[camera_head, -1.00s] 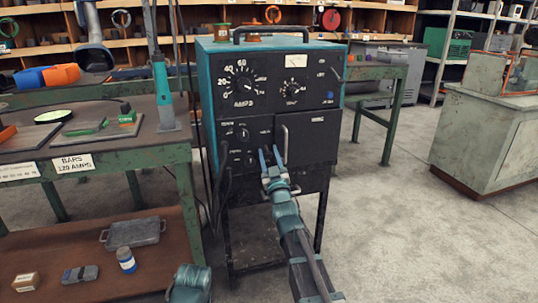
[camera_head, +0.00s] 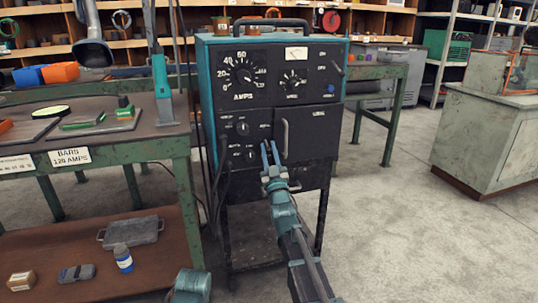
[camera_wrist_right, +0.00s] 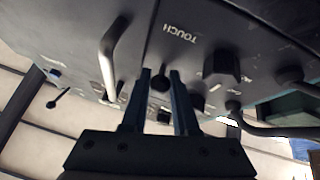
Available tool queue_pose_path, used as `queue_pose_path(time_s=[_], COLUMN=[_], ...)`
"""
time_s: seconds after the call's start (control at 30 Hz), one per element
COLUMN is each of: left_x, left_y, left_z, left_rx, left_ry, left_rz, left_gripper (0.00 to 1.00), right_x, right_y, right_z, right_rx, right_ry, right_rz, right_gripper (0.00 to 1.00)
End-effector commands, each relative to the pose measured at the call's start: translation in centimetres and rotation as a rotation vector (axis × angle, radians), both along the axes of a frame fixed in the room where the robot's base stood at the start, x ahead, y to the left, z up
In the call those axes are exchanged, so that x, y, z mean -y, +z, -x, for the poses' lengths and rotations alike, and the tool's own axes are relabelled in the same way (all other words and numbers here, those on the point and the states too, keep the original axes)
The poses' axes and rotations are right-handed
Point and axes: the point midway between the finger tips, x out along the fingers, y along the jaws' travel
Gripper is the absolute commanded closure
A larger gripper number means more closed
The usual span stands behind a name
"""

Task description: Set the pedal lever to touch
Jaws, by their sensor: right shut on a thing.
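The welder (camera_head: 268,120) is a teal and black box with a dark front panel. My right gripper (camera_head: 269,153) reaches up to its lower panel, left of the vertical handle. In the right wrist view, the two fingers (camera_wrist_right: 163,85) are shut on a small black lever (camera_wrist_right: 160,83) with a rounded end. I take it as the pedal lever. The word TOUCH (camera_wrist_right: 180,34) is printed on the panel close to it, upside down in that view. In the head view the fingers hide the lever, and its exact setting cannot be told.
A metal handle (camera_head: 285,139) stands just right of the fingers, with dark knobs (camera_head: 242,128) to their left. A green workbench (camera_head: 110,146) with a lower shelf stands at the left. Floor on the right is clear up to a grey cabinet (camera_head: 490,150).

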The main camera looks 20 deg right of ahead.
Motion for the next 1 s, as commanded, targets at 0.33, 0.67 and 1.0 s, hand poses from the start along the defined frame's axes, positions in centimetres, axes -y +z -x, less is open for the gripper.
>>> queue_pose_path(time_s=[0.33,0.67,1.0], left_x=[0.0,0.0,0.0], left_y=[0.1,0.0,-1.7], left_z=[0.0,0.0,0.0], left_rx=[0.000,0.000,0.000], left_ry=[0.000,0.000,0.003], left_rz=[0.000,0.000,0.000], left_gripper=[0.50,0.50,0.50], right_x=[0.0,0.0,-0.1], right_y=[0.0,0.0,-1.7], right_z=[0.0,0.1,2.6], right_rx=[-0.002,-0.002,-0.002], right_ry=[0.000,0.000,0.000], right_rz=[0.000,0.000,0.000], right_gripper=[0.47,0.42,0.42])
